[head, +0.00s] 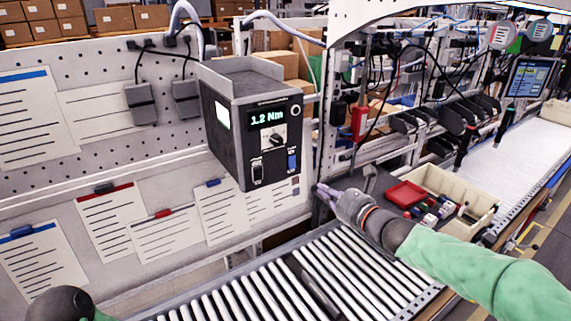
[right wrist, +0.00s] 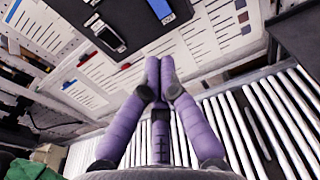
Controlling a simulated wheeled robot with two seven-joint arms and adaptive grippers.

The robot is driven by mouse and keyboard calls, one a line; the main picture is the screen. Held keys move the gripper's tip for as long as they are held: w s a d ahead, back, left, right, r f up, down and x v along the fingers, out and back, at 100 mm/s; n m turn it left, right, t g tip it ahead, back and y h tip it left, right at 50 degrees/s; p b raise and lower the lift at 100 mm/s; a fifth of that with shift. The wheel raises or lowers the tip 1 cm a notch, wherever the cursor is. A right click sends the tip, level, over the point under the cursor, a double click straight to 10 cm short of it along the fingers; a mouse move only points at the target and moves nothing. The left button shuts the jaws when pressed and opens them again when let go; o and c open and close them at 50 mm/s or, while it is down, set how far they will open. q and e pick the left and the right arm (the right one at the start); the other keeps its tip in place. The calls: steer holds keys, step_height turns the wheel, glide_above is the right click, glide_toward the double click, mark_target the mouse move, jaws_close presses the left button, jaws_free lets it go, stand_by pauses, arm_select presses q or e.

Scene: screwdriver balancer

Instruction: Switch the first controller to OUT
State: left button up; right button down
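The controller (head: 232,140) is a dark grey box on the pegboard wall, its display reading 1.2 Nm. Its front has a knob (head: 271,138), a black-and-white rocker switch (head: 258,172) at lower left and a blue switch (head: 292,161) at lower right. My right gripper (head: 322,190) is below and right of the box, apart from it. In the right wrist view its purple fingers (right wrist: 158,80) meet at the tips with nothing seen between them. The rocker switch (right wrist: 105,35) and blue switch (right wrist: 160,10) show beyond them. The switch lettering is too small to read.
A roller conveyor (head: 240,292) runs below the controller. A red tray (head: 405,194) and a beige bin (head: 440,183) stand to the right. Papers (head: 110,215) hang on the wall. The space between my right fingers and the controller face looks clear.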

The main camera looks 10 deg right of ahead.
steer(key=p, duration=0.2)
glide_toward(291, 168)
steer(key=x, duration=0.7)
stand_by(0.4)
steer(key=shift+a, duration=0.1)
steer(key=b, duration=0.3)
steer(key=shift+w+f+t+b, duration=0.3)
steer(key=shift+f+t+b, duration=0.1)
steer(key=shift+r, duration=0.3)
